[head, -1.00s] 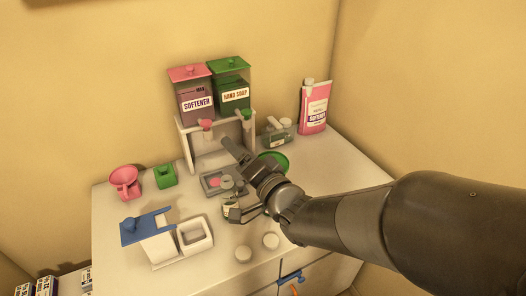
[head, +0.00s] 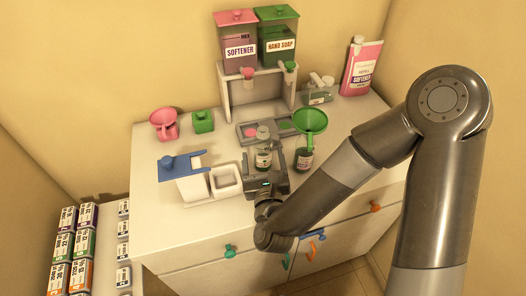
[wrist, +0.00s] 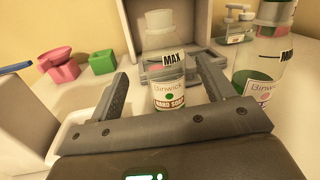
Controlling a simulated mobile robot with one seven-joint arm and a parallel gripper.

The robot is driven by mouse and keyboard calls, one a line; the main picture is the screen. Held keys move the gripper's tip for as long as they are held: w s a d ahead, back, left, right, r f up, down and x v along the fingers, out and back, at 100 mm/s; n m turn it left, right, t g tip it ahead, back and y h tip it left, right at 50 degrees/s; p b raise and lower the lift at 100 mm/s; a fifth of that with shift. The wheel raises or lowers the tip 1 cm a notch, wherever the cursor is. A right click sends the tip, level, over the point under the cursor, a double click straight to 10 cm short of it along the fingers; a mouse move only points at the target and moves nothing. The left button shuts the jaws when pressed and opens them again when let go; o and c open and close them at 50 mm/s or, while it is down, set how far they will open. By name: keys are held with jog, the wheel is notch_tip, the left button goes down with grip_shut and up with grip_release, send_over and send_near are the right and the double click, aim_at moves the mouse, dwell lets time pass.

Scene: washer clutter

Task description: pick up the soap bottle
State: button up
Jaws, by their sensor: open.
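The soap bottle (head: 263,158) is a clear bottle with a white cap, green-tinted contents and a "Hand Soap" label. It stands upright on the white counter, and in the wrist view the bottle (wrist: 166,70) is straight ahead. My gripper (head: 262,168) is open at the front of it. In the wrist view the fingers of my gripper (wrist: 161,82) reach along its left and right sides, with gaps showing. The fingers and palm hide its base.
Close on the right stands a similar bottle (wrist: 262,65) with a green funnel (head: 310,120) in its top. Behind are a grey tray (head: 249,137) and a dispenser stand (head: 227,92).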

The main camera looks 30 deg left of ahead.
jog(key=shift+s+d+f+m+h, duration=0.1)
jog(key=shift+d+f+m+h, duration=0.1)
jog(key=shift+f+m, duration=0.25)
jog(key=shift+s+d+f+m+h, duration=0.1)
jog(key=shift+f+m+h, duration=0.1)
jog(key=shift+f+m, duration=0.25)
jog(key=shift+w+a, duration=0.1)
jog(key=x, duration=0.7)
jog(key=shift+w+f, duration=0.1)
jog(key=c, duration=1.1)
